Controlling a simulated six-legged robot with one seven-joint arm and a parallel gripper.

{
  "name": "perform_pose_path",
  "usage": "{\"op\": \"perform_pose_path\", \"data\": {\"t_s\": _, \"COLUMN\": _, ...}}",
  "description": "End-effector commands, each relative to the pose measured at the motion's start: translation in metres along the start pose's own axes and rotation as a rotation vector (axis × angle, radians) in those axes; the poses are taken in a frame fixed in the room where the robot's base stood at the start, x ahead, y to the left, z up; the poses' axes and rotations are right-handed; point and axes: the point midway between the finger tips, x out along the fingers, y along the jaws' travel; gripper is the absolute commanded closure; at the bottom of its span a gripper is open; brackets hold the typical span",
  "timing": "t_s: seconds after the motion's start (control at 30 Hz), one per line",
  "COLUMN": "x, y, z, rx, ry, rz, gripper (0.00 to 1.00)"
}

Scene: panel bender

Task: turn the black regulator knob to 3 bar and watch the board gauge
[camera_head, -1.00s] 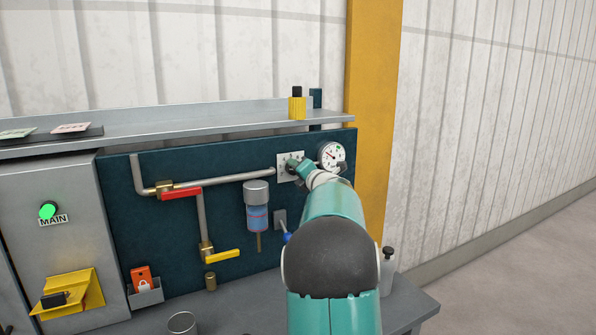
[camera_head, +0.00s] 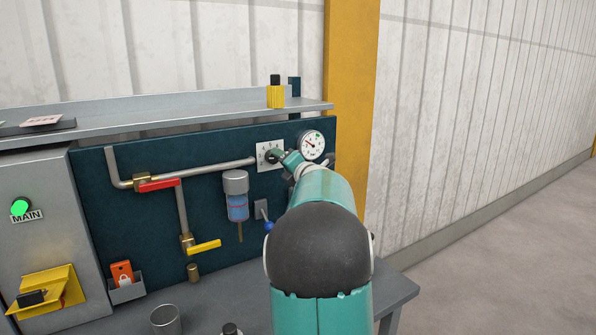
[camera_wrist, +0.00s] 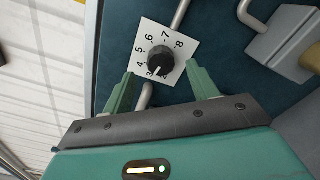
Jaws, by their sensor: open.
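The black regulator knob (camera_wrist: 160,58) sits on a white square plate with a scale of numerals up to 8. Its white pointer is at the lower side, close to the numeral 3. My gripper (camera_wrist: 160,69) is open, with one green finger on each side of the knob's lower part; I cannot tell whether they touch it. In the head view the gripper (camera_head: 285,157) is at the right of the scale plate (camera_head: 264,161). The round white board gauge (camera_head: 312,145) is just right of the plate; its reading is too small to tell.
Pipes with a red-handled valve (camera_head: 160,185) and a yellow-handled valve (camera_head: 204,247) run left of the plate. A blue filter bowl (camera_head: 237,205) hangs below it. A shelf (camera_head: 200,114) carries a yellow-and-black bottle (camera_head: 275,93). Open floor lies at right.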

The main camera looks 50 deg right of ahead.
Motion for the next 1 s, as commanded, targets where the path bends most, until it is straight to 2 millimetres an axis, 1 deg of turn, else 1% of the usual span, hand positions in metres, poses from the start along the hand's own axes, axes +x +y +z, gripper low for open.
{"op": "perform_pose_path", "data": {"t_s": 0.03, "x": -0.013, "y": 0.001, "z": 0.001, "rx": 0.0, "ry": -0.002, "rz": 0.0, "gripper": 0.41}}
{"op": "perform_pose_path", "data": {"t_s": 0.2, "x": -0.051, "y": 0.001, "z": 0.001, "rx": 0.001, "ry": -0.002, "rz": 0.0, "gripper": 0.41}}
{"op": "perform_pose_path", "data": {"t_s": 0.3, "x": -0.071, "y": 0.0, "z": 0.0, "rx": 0.0, "ry": -0.002, "rz": 0.0, "gripper": 0.41}}
{"op": "perform_pose_path", "data": {"t_s": 0.4, "x": -0.085, "y": 0.0, "z": 0.0, "rx": -0.001, "ry": -0.001, "rz": -0.001, "gripper": 0.41}}
{"op": "perform_pose_path", "data": {"t_s": 0.5, "x": -0.094, "y": 0.0, "z": 0.0, "rx": 0.0, "ry": -0.001, "rz": -0.001, "gripper": 0.41}}
{"op": "perform_pose_path", "data": {"t_s": 0.6, "x": -0.097, "y": 0.0, "z": 0.0, "rx": 0.0, "ry": -0.001, "rz": 0.0, "gripper": 0.41}}
{"op": "perform_pose_path", "data": {"t_s": 0.87, "x": -0.097, "y": 0.0, "z": 0.0, "rx": 0.0, "ry": 0.0, "rz": -0.001, "gripper": 0.41}}
{"op": "perform_pose_path", "data": {"t_s": 1.0, "x": -0.097, "y": 0.005, "z": -0.003, "rx": 0.031, "ry": -0.011, "rz": -0.006, "gripper": 0.41}}
